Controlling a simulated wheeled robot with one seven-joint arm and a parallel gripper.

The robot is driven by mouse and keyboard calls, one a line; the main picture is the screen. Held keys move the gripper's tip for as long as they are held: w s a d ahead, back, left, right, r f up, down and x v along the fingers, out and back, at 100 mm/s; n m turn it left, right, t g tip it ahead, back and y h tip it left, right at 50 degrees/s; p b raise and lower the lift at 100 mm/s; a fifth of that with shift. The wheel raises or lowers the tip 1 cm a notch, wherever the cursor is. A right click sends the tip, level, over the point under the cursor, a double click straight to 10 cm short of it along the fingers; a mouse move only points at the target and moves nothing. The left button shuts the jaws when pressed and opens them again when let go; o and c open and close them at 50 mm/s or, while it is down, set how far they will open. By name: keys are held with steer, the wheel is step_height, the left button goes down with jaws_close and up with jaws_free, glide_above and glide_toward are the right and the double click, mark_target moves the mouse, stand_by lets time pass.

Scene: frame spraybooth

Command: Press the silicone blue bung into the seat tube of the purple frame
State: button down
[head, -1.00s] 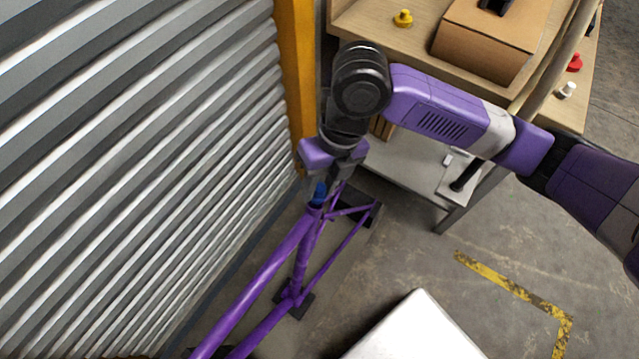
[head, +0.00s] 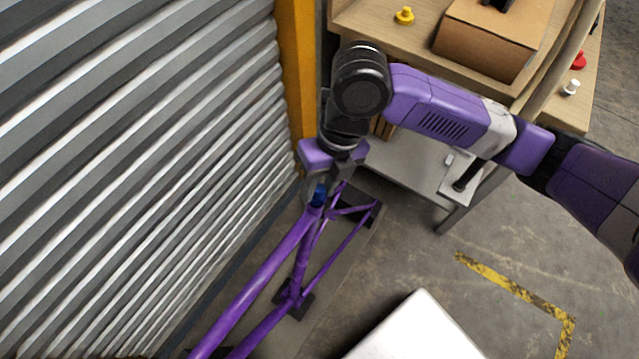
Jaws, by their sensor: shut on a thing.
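The purple frame (head: 262,283) stands on the floor beside the ribbed shutter, with its tubes meeting just below my gripper. My gripper (head: 318,190) points down over the top end of the frame's tube and is shut on the blue bung (head: 318,194). Only a small part of the bung shows between the fingers. It is at the tube's top end; how far it sits inside the tube cannot be told, since the fingers hide the mouth.
A ribbed metal shutter (head: 130,170) and a yellow post (head: 296,70) stand close on the left. A wooden bench (head: 370,22) at the back holds a yellow bung (head: 404,15), a cardboard box (head: 490,42), a red bung (head: 578,60) and a white bung (head: 570,87).

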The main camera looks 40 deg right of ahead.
steer(key=shift+s+a+f+b, duration=0.1)
steer(key=shift+a+f+b, duration=0.1)
steer(key=shift+f+b, duration=0.45)
steer(key=c, duration=0.9)
jaws_free()
steer(key=shift+c, duration=0.2)
steer(key=shift+r, duration=0.1)
steer(key=v, duration=0.7)
steer(key=shift+r, duration=0.35)
steer(key=shift+d, duration=0.1)
